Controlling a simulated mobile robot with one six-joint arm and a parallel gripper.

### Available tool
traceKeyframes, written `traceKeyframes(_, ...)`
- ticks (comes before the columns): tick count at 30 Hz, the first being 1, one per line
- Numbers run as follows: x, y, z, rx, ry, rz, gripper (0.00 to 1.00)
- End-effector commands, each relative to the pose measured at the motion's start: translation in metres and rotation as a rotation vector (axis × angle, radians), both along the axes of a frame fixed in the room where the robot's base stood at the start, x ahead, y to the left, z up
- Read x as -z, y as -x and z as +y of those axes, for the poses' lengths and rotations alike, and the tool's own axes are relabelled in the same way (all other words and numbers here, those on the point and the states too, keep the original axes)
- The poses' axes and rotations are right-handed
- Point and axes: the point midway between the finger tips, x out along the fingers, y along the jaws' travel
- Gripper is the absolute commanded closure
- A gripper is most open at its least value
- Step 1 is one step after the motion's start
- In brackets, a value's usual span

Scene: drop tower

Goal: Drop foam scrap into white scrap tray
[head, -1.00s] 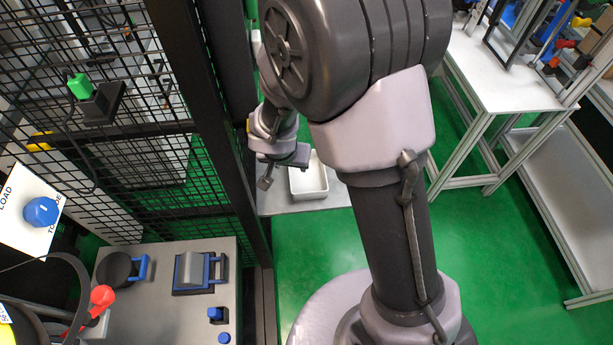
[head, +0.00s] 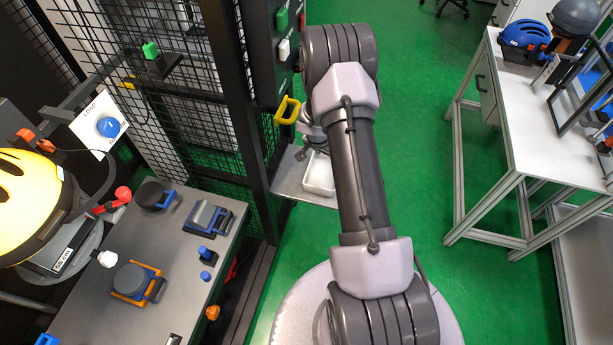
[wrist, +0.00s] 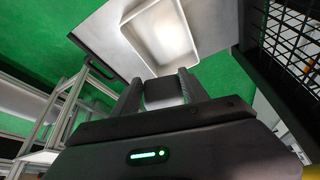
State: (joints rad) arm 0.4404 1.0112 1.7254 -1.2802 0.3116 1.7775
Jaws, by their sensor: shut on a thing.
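In the wrist view my gripper (wrist: 160,92) is shut on a dark grey block, the foam scrap (wrist: 163,93), held between its two fingers. The white scrap tray (wrist: 128,20) lies beyond the fingertips; the part of it that shows looks empty. In the head view the tray (head: 319,188) sits on a grey shelf plate (head: 290,180), partly covered by my arm. My gripper (head: 302,154) shows small at the tray's upper left; the foam cannot be made out there. Its height above the tray is hard to tell.
A black mesh fence (head: 190,100) and post stand left of the shelf, with a yellow handle (head: 287,110) close to my wrist. A grey bench (head: 150,225) with blocks is at lower left. A white table (head: 540,130) stands right. Green floor between is clear.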

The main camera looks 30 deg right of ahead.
Motion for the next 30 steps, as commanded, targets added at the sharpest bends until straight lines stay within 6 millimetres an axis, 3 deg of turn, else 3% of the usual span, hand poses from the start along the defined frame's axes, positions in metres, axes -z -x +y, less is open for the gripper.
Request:
traceKeyframes(9,0.049,0.000,0.001,-0.001,0.000,0.002,0.86)
traceKeyframes(20,0.056,0.000,0.001,-0.002,0.000,0.001,0.86)
traceKeyframes(21,0.056,0.000,0.001,-0.002,0.000,0.001,0.45)
traceKeyframes(24,0.056,0.000,0.001,-0.002,0.000,0.001,0.25)
traceKeyframes(30,0.056,0.000,0.001,-0.002,0.000,0.001,0.23)
